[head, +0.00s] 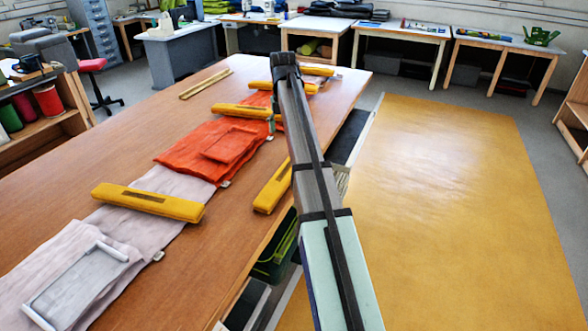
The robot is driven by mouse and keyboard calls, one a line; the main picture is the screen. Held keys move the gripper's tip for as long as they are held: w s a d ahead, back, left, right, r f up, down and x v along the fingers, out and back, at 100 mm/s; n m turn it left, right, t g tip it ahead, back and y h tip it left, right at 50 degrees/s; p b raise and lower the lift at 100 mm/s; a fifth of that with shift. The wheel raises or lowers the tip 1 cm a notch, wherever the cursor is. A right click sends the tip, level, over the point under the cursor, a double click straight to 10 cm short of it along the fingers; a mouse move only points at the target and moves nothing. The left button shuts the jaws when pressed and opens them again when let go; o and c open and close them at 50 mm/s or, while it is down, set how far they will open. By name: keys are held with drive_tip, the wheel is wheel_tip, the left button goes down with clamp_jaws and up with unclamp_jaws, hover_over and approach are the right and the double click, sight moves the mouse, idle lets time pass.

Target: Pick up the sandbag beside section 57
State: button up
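Several mustard-yellow sandbags with dark strips lie on the long wooden table. One sandbag (272,187) lies on bare wood near the table's right edge, beside my arm. Another sandbag (148,202) lies across the pale cloth section (168,183), and one more (243,111) lies across the far end of the orange cloth section (190,151). Further sandbags (284,87) lie near the far end, partly behind my arm. Small tags sit along the cloth edge, too small to read, so I cannot tell which section is 57. My arm reaches forward over the table's right edge; my gripper cannot be made out.
A grey-white frame (75,287) lies on the pale cloth at the near left. Thin wooden strips (206,84) lie at the table's far left. Green and dark containers (275,262) stand below the right edge. The yellow floor (450,190) at right is clear.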

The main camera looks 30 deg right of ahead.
drive_tip(key=w, duration=0.1)
drive_tip(key=p, duration=0.4)
approach(287, 168)
drive_tip(key=f, duration=0.5)
drive_tip(key=shift+w+d+f, duration=0.25)
drive_tip(key=shift+w+f, duration=0.1)
drive_tip(key=shift+f, duration=0.05)
drive_tip(key=shift+s+f, duration=0.1)
drive_tip(key=shift+f, duration=0.25)
drive_tip(key=shift+s+f+p, duration=0.2)
drive_tip(key=shift+f+p, duration=0.9)
drive_tip(key=shift+f, duration=1.2)
clamp_jaws()
drive_tip(key=shift+r, duration=0.15)
